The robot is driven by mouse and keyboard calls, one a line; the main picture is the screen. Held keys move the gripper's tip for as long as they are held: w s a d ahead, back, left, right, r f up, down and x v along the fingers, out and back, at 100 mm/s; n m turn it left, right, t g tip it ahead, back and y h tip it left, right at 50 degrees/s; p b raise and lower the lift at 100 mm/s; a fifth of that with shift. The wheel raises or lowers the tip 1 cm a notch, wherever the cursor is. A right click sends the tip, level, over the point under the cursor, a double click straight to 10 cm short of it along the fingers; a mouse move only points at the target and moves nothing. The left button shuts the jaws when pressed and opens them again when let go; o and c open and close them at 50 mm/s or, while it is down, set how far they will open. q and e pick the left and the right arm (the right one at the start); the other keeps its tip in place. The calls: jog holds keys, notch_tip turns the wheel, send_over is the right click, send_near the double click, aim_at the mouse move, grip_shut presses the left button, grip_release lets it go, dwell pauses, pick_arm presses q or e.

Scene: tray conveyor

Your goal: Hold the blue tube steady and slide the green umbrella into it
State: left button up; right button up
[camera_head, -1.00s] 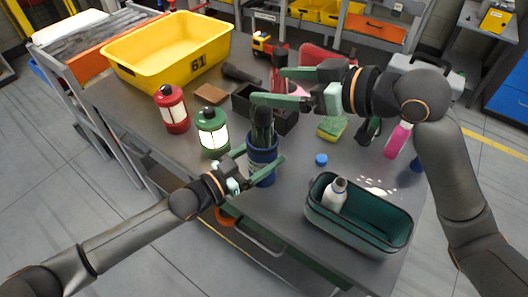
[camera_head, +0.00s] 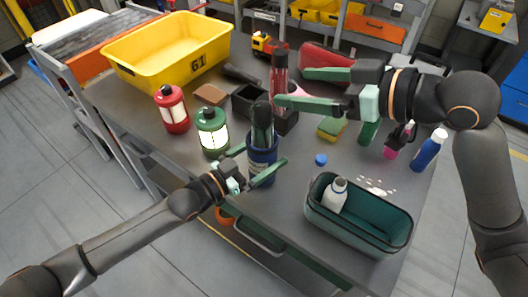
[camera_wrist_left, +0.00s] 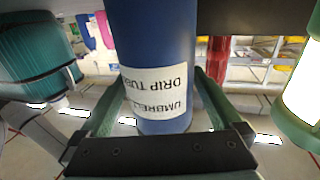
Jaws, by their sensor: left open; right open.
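The blue tube (camera_head: 264,165) stands upright near the front edge of the table. It also fills the middle of the left wrist view (camera_wrist_left: 150,45), with a white label reading "UMBRELLA DRIP TUBE". The green umbrella (camera_head: 262,122) stands in the tube with its dark green upper part above the rim. My left gripper (camera_head: 258,168) is open, with its fingers on either side of the tube; a gap shows at the fingers in the left wrist view (camera_wrist_left: 155,110). My right gripper (camera_head: 290,88) is open and empty, above and to the right of the umbrella.
A green lantern (camera_head: 213,132) and a red lantern (camera_head: 172,108) stand left of the tube. A teal bin (camera_head: 340,232) holding a white bottle (camera_head: 336,194) is at the right. A blue cap (camera_head: 321,160) lies between. A dark box (camera_head: 245,100) and yellow crate (camera_head: 130,75) are behind.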

pick_arm(q)
jog(key=shift+a, duration=0.1)
jog(key=v, duration=1.2)
